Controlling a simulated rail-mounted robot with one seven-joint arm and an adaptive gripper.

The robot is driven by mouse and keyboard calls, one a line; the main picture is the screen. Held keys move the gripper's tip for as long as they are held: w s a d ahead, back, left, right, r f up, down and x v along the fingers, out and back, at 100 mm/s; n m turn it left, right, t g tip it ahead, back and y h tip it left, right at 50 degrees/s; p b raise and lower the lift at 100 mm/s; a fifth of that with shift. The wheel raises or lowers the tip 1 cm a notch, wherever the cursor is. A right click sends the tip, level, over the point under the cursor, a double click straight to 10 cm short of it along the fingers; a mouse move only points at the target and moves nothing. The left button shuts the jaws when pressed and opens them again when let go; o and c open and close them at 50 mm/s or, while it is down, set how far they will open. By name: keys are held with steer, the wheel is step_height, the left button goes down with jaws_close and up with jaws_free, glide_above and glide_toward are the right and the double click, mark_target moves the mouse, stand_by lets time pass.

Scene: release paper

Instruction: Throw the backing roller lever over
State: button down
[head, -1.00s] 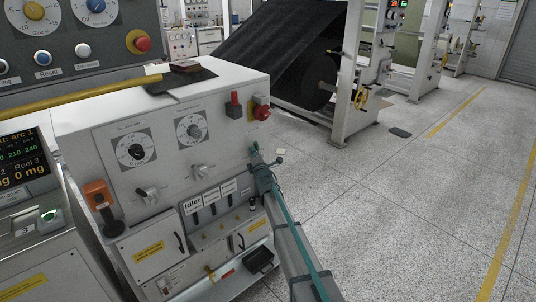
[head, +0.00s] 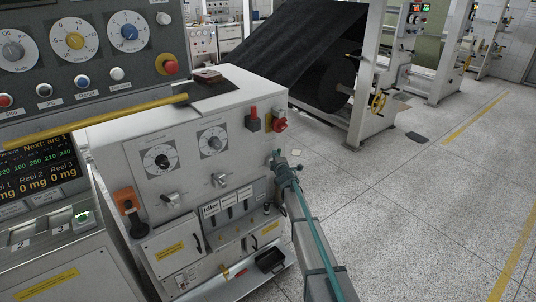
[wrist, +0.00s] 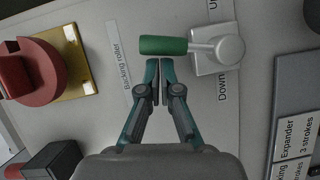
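The backing roller lever has a green handle (wrist: 163,46) that lies to the left of its pale metal base (wrist: 217,50) in the wrist view. The printed label "Backing roller" (wrist: 119,55) stands to the left of it. The label "Down" (wrist: 222,84) is below the base, and one starting with "U" is above, cut off by the frame edge. My gripper (wrist: 160,65) has its fingertips together, just below the green handle; whether they touch it I cannot tell. In the head view my gripper (head: 284,168) is at the console's right edge, and the lever is not clearly visible.
A red rotary switch (wrist: 30,70) on a yellow plate is left in the wrist view. A panel with "Expander 3 strokes" labels (wrist: 295,135) is at lower right. In the head view the grey console (head: 150,135) stands beside my arm. Open speckled floor (head: 400,220) lies to the right.

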steer(key=shift+w+d+r, duration=0.1)
steer(key=shift+w+d, duration=0.4)
steer(key=shift+d, duration=0.5)
steer(key=s+a+r+b, duration=0.2)
steer(key=s+r, duration=0.2)
steer(key=s, duration=0.6)
steer(key=shift+s, duration=0.4)
steer(key=shift+r, duration=0.1)
